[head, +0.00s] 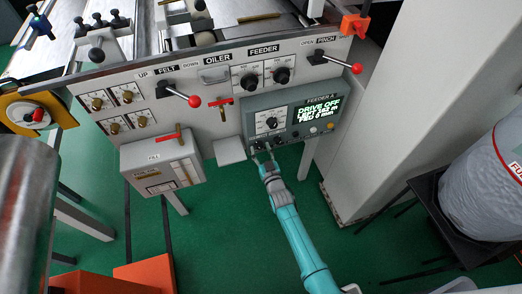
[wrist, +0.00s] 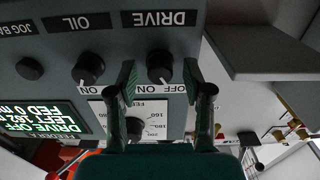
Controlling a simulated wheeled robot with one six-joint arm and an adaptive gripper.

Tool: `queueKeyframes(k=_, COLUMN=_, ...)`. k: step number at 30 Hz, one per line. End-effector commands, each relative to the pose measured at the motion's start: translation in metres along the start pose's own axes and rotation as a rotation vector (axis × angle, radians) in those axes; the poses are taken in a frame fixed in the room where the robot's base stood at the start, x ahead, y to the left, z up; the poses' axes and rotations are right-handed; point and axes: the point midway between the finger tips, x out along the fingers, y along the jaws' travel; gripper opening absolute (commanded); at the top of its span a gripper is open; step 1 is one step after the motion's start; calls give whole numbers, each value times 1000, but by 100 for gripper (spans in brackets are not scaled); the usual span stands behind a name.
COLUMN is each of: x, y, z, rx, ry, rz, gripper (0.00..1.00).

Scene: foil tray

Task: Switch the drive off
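The black DRIVE knob (wrist: 160,66) sits on the grey feeder panel, seen upside down in the wrist view. Its white mark points down in the picture, near the OFF label (wrist: 178,88); the ON label is on its other side. My gripper (wrist: 158,80) is open, with one finger on each side of the knob; I cannot tell whether they touch it. In the head view my gripper (head: 262,155) is at the panel's lower left edge. The display (head: 318,110) reads DRIVE OFF, and it also shows in the wrist view (wrist: 42,118).
The OIL knob (wrist: 88,66) and a black button (wrist: 30,68) are beside the DRIVE knob. A dial (head: 271,122) is above it in the head view. A pale box (head: 230,151) juts out left of my gripper. Red-knobbed levers (head: 194,101) stick out higher up.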

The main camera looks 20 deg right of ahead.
Motion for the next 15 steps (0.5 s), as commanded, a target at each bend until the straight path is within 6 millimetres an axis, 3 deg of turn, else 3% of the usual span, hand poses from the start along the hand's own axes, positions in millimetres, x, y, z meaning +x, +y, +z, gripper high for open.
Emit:
queueKeyframes(k=9, x=-1, y=0, z=0, rx=1, ry=0, rz=0, gripper=55)
queueKeyframes(k=15, x=-19, y=0, z=1, rx=1, ry=-1, rz=0, gripper=55)
